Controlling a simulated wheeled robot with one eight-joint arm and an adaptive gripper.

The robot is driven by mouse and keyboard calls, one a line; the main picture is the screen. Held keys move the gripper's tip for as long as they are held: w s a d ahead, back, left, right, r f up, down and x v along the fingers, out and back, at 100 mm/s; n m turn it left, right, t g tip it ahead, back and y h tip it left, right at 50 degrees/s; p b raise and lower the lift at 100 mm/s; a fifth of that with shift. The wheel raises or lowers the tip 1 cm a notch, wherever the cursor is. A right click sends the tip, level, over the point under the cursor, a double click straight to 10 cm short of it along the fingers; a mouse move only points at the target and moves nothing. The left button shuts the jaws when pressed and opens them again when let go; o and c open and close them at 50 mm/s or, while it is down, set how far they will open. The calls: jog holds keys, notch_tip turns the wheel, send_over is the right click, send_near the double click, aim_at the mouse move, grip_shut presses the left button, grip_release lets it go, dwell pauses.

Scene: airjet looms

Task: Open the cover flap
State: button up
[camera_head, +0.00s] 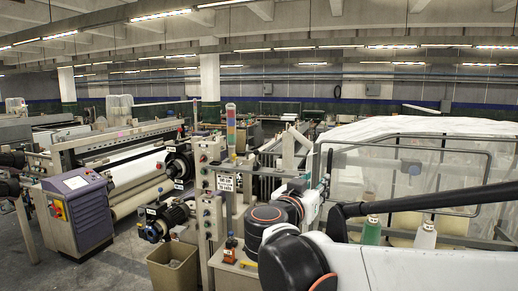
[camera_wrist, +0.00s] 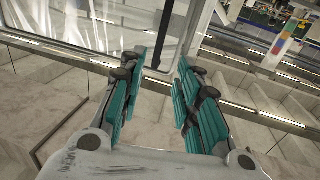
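The cover flap (camera_head: 405,172) appears as a clear panel in a grey tubular frame at the right of the head view, in front of a white-draped structure. My gripper (camera_head: 326,163) is beside the frame's left edge; contact cannot be told there. In the wrist view, my gripper (camera_wrist: 160,75) has its two teal-padded fingers apart, with nothing clearly held between them. A pale frame post (camera_wrist: 194,32) with a dark edge runs down to just beyond the fingertips; it may belong to the flap.
White-draped sheeting (camera_head: 450,127) covers the structure at right. Yarn cones, one green (camera_head: 371,231) and one white (camera_head: 425,237), stand below the flap. A loom (camera_head: 125,165), a purple control cabinet (camera_head: 78,212) and a bin (camera_head: 172,267) are at left. Floor is clear at far left.

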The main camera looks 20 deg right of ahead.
aim_at(328, 170)
jog(key=p+x, duration=0.2)
jog(key=x, duration=1.2)
jog(key=shift+p, duration=0.35)
grip_shut()
